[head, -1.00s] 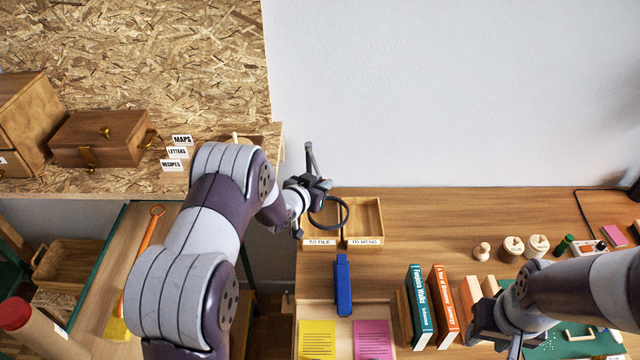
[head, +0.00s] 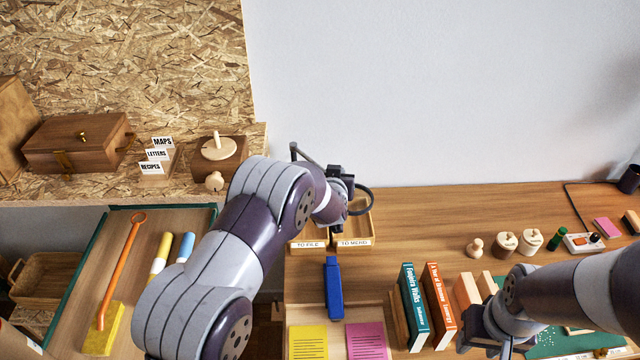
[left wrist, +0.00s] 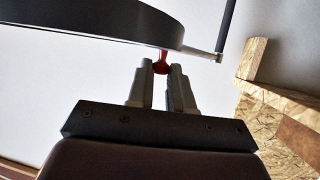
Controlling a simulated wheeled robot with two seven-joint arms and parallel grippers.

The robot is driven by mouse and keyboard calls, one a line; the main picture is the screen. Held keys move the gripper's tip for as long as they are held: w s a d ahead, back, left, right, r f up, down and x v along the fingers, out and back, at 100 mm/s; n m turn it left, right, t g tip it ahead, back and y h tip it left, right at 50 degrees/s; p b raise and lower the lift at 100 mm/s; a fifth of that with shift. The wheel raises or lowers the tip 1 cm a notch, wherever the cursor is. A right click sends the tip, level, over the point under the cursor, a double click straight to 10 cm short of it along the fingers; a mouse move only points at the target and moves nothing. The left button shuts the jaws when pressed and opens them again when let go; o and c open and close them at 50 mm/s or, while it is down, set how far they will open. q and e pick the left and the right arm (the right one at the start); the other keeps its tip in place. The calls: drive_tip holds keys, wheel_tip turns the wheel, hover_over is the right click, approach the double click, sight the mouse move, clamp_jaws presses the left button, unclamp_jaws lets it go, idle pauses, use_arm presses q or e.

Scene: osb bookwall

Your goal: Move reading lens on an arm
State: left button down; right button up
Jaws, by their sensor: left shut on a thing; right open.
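The reading lens (head: 371,203) shows as a dark ring on a thin dark arm at the back of the desk, partly hidden behind my left gripper. My left gripper (head: 345,190) holds it above the TO MEND tray. In the left wrist view the gripper (left wrist: 166,84) is shut on a small red knob (left wrist: 161,63) under the dark lens rim (left wrist: 90,22). A thin rod (left wrist: 226,28) joins the rim at its right end. My right gripper (head: 490,345) is open and low beside the wooden blocks; its fingertips are hard to see.
Two labelled trays (head: 355,243) stand below the left gripper. A blue stapler-like thing (head: 333,287), upright books (head: 414,305) and wooden stamps (head: 506,243) are on the desk. An OSB shelf (head: 90,205) with a wooden chest (head: 78,146) is at left. The desk's back middle is clear.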

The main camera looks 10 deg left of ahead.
use_arm(q)
drive_tip(key=shift+w+d+r+n+g+y+p, duration=0.1)
drive_tip(key=shift+w+d+n+g+y+p, duration=0.05)
drive_tip(key=shift+w+d+n+y+p, duration=0.4)
drive_tip(key=shift+w+d+n+g+y+p, duration=0.1)
drive_tip(key=shift+w+d+n+y+p, duration=0.35)
drive_tip(key=shift+w+p, duration=0.3)
drive_tip(key=shift+w+d+r+n+g+y+p, duration=0.1)
drive_tip(key=shift+w+d+n+g+y+p, duration=0.05)
drive_tip(key=shift+w+d+n+y+p, duration=0.4)
drive_tip(key=shift+w+a, duration=0.1)
drive_tip(key=shift+w, duration=0.1)
drive_tip(key=c, duration=1.1)
unclamp_jaws()
drive_tip(key=shift+o, duration=0.2)
drive_tip(key=shift+s, duration=0.15)
drive_tip(key=shift+s, duration=0.1)
drive_tip(key=b+v, duration=0.2)
drive_tip(key=v, duration=1)
drive_tip(key=shift+s+d+r, duration=0.1)
drive_tip(key=shift+s+d, duration=0.1)
